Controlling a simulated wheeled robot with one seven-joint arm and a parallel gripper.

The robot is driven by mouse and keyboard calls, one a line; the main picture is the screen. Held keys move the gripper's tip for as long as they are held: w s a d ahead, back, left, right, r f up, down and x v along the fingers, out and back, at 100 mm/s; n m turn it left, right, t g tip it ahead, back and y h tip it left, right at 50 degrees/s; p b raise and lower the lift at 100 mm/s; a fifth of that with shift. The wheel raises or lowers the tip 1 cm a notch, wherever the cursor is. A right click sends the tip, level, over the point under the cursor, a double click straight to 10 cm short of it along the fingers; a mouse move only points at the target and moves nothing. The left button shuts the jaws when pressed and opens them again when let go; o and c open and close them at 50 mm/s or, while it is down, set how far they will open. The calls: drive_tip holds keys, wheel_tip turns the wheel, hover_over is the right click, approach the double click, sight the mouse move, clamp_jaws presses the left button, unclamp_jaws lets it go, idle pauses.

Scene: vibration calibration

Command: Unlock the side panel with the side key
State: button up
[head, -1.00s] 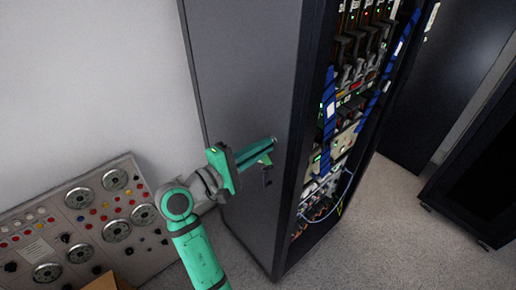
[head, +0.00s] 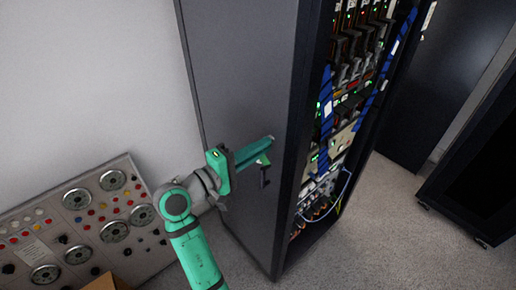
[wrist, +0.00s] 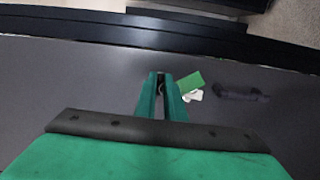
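My gripper (wrist: 160,78) is at the dark side panel (head: 235,80) of the tall cabinet. Its two green fingers are close together, with a narrow dark gap between them. A small ring-like part, seemingly of the side key, shows in this gap; the fingers hide most of it. A green tag (wrist: 191,84) and a white tag lie beside the fingertips on the right in the wrist view. The green tag (head: 263,160) hangs just below the fingers in the head view. A dark handle (wrist: 240,94) on the panel is beyond the tags. I cannot see whether the key is in a lock.
The cabinet's open front shows racks with cables (head: 345,110) right of the panel. A grey control board with dials (head: 85,220) stands at the left by the wall. Another dark cabinet (head: 475,175) is at the far right. Carpet lies between the cabinets.

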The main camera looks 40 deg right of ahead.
drive_tip(key=shift+w, duration=0.15)
drive_tip(key=a, duration=0.7)
drive_tip(key=s+a, duration=0.1)
drive_tip(key=a, duration=0.2)
drive_tip(key=shift+a, duration=0.4)
